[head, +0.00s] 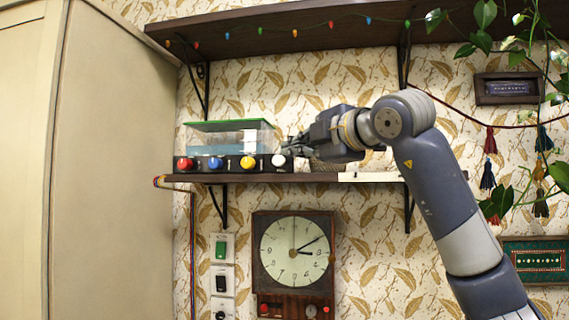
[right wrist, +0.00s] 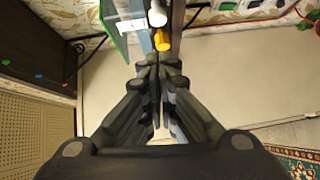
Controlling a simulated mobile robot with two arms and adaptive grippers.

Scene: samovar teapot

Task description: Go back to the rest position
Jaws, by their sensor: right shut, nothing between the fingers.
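My right gripper (head: 293,146) is at the wall shelf in the head view, reaching in from the right. It is near the white knob (head: 278,160) at the right end of a dark panel of coloured knobs. In the right wrist view my right gripper (right wrist: 159,62) is shut, with its fingers together and nothing between them. A white knob (right wrist: 156,15) and a yellow knob (right wrist: 162,40) lie just beyond its fingertips. I cannot tell whether the fingertips touch a knob. My left gripper is not in view.
The lower shelf (head: 375,177) holds the knob panel and a clear box with a green lid (head: 232,125). An upper shelf (head: 300,27) hangs above my right arm. A wall clock (head: 293,252) and switches are below. A tall cabinet (head: 110,160) stands left; plants hang right.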

